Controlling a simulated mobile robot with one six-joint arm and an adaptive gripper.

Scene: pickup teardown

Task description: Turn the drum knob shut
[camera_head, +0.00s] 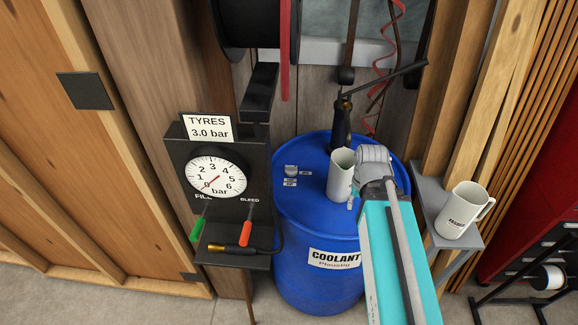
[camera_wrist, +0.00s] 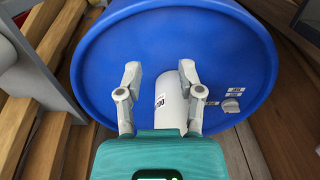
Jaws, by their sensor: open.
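The blue coolant drum (camera_head: 315,225) stands upright. A small grey knob (camera_head: 291,170) sits on the left of its lid, with small white labels too small to read. The knob also shows in the wrist view (camera_wrist: 230,105), right of my fingers and apart from them. A white jug (camera_head: 340,177) stands on the lid right of the knob. My gripper (camera_head: 373,160) is over the lid's right side, close to the jug. In the wrist view my gripper (camera_wrist: 160,74) is open, with the jug (camera_wrist: 171,105) between or just beyond its fingers; contact cannot be told.
A black hand pump (camera_head: 341,128) with a long handle rises at the lid's back. A tyre gauge stand (camera_head: 217,155) with a hose is left of the drum. Another white jug (camera_head: 463,212) stands on a grey shelf (camera_head: 431,190) at right. The lid's front left is clear.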

